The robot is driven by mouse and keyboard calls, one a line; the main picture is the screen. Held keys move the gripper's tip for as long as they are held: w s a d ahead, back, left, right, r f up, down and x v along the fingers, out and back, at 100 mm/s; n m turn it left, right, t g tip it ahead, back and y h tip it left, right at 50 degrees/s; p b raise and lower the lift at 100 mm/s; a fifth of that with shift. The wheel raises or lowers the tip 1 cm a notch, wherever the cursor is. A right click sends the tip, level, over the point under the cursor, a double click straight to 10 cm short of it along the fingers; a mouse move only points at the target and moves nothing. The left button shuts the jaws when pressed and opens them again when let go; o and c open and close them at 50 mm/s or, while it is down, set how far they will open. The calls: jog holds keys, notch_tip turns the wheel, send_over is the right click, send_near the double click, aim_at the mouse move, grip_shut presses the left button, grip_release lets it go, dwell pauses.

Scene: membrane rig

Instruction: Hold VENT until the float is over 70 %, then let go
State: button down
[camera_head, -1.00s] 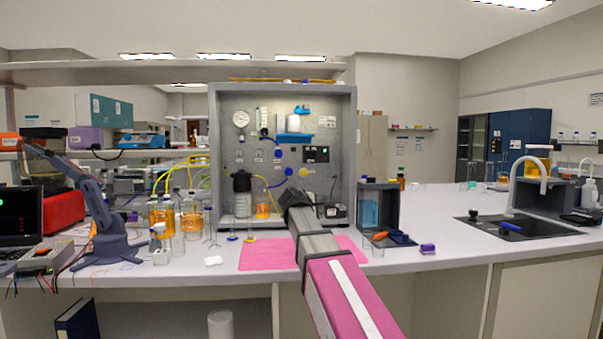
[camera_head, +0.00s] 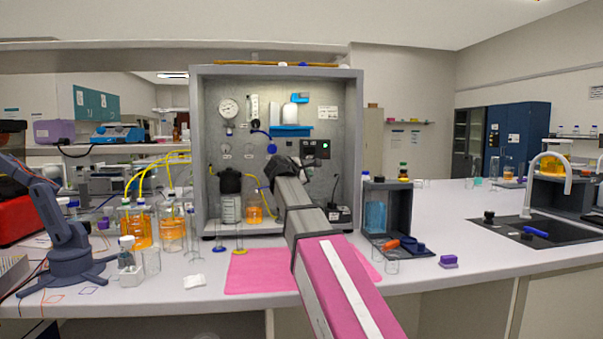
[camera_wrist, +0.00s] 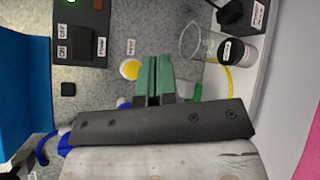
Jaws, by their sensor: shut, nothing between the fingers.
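In the wrist view my gripper (camera_wrist: 154,62) is shut and empty, with its green fingers together. A round yellow button (camera_wrist: 130,69) with a small VENT label (camera_wrist: 131,46) is on the grey panel, just left of the fingertips. I cannot tell whether the fingers touch the panel. In the head view my gripper end is in front of the rig panel (camera_head: 235,150), and my arm hides the yellow button. A clear upright tube with a scale (camera_head: 254,108) stands beside the round gauge (camera_head: 228,108); its float is too small to read.
A power box (camera_head: 315,148) and blue shelf (camera_head: 291,131) are on the panel. A pink mat (camera_head: 250,275) lies in front.

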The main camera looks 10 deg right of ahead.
jog(key=shift+w, duration=0.15)
jog(key=w, duration=0.8)
jog(key=shift+w, duration=0.25)
jog(key=shift+w, duration=0.15)
dwell(1.8)
jog(key=shift+w, duration=0.25)
